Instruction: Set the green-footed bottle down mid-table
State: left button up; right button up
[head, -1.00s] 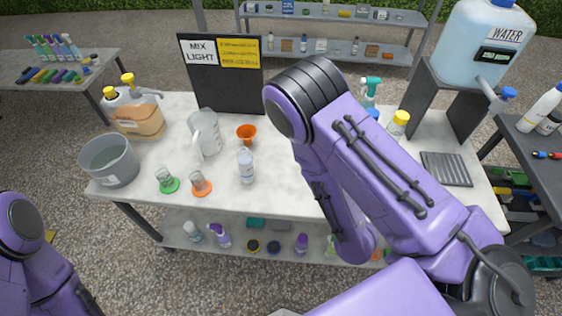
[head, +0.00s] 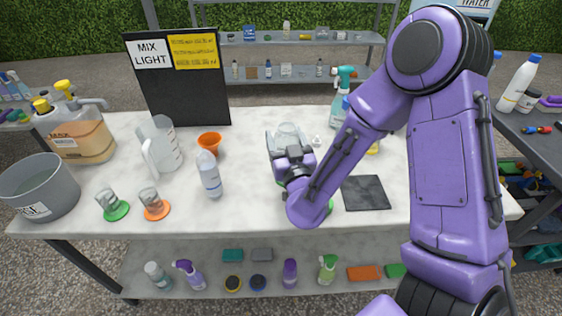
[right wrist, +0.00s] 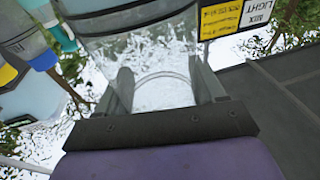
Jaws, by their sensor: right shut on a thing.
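My right gripper (head: 292,165) is over the middle of the table (head: 245,205), shut on a clear bottle (head: 287,133). In the right wrist view the clear bottle (right wrist: 150,50) stands between the two fingers (right wrist: 163,88). My arm hides most of the bottle's lower part, so I cannot tell whether the foot touches the tabletop. My left gripper is not in view.
A clear bottle (head: 209,177), an orange funnel (head: 209,142) and a jug (head: 161,146) stand to the left. Small cups sit on green (head: 116,211) and orange (head: 157,210) discs. A dark mat (head: 366,193) lies to the right, with a teal sprayer (head: 343,98) behind.

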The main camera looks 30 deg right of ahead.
jog(key=f, duration=0.1)
jog(key=w+f, duration=0.1)
jog(key=f, duration=0.1)
jog(key=w+f, duration=0.1)
jog(key=f, duration=0.1)
jog(key=shift+b, duration=0.3)
jog(key=shift+f, duration=0.2)
jog(key=o, duration=1.5)
